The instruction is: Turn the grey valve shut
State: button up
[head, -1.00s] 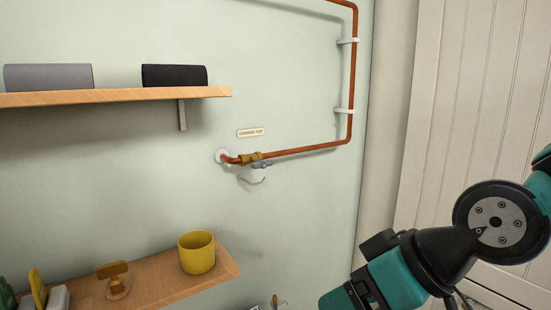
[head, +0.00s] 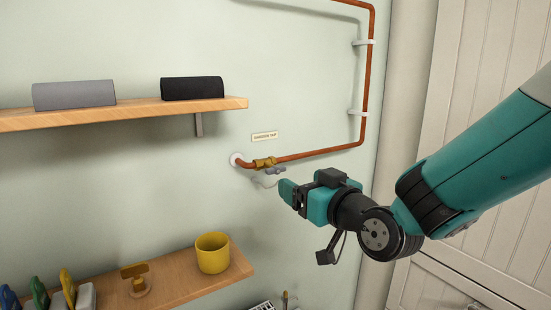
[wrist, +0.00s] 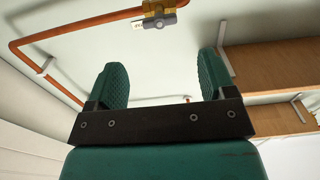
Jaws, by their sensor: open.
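The grey valve handle (head: 275,171) is a small lever on a brass valve body (head: 264,162), on the copper pipe (head: 320,153) along the wall. A label reading "GARDEN TAP" (head: 265,135) is above it. The handle also shows near the top of the wrist view (wrist: 160,21), beyond my fingers. My gripper (head: 287,193) is just below and right of the handle in the head view and looks apart from it. In the wrist view my gripper (wrist: 164,75) has its two green fingers wide apart, with nothing between them.
An upper shelf (head: 130,113) holds a grey and a black rounded box. A lower shelf (head: 195,276) holds a yellow mug (head: 212,253), a brass-coloured item and several coloured items. White clips hold the pipe. The wall around the valve is mostly clear.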

aim_at(278, 169)
jog(key=p+x, duration=0.3)
jog(key=x, duration=0.7)
jog(key=shift+w+a+p, duration=0.1)
jog(key=shift+a+p, duration=0.05)
jog(key=shift+p, duration=0.2)
jog(key=shift+c, duration=0.2)
jog(key=c, duration=0.9)
